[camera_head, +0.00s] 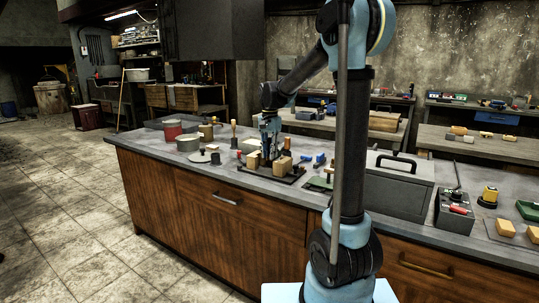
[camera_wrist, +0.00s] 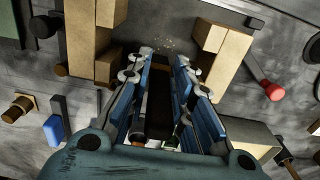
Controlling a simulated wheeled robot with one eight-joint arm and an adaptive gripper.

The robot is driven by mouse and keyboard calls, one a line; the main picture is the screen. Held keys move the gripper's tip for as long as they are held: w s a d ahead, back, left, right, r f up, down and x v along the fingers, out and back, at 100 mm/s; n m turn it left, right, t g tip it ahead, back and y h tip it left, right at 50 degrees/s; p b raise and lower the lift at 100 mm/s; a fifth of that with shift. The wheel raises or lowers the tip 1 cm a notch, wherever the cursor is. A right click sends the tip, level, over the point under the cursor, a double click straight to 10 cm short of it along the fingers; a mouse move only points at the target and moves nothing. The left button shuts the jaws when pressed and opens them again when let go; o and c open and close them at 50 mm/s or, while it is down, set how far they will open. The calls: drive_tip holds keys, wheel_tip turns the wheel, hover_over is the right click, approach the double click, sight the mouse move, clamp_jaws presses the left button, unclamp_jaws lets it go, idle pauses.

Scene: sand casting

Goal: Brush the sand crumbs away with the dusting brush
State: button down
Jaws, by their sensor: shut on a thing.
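My gripper (camera_wrist: 163,60) points down between wooden blocks in the wrist view, its blue-sided fingers around a dark, brown-ended thing that appears to be the dusting brush (camera_wrist: 158,100). Most of the brush is hidden by the fingers. A few pale specks, apparently the sand crumbs (camera_wrist: 166,43), lie on the dark surface just beyond the fingertips. In the head view my gripper (camera_head: 270,142) is low over the dark board (camera_head: 290,179) on the workbench, among the blocks. The brush and crumbs are too small to make out there.
Wooden blocks stand close on the left (camera_wrist: 80,38) and right (camera_wrist: 232,58) of my fingers. A red-knobbed tool (camera_wrist: 273,91) lies to the right, a blue item (camera_wrist: 54,130) to the left. On the workbench (camera_head: 144,140), pots stand left and a large grey box (camera_head: 398,190) right.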

idle(0.4)
drive_tip(key=shift+s+a, duration=0.3)
drive_tip(key=shift+s, duration=0.1)
drive_tip(key=shift+s+a, duration=0.25)
drive_tip(key=shift+s, duration=0.15)
drive_tip(key=shift+s+a, duration=0.25)
drive_tip(key=shift+s, duration=0.15)
drive_tip(key=shift+s, duration=0.1)
drive_tip(key=shift+s+a, duration=0.3)
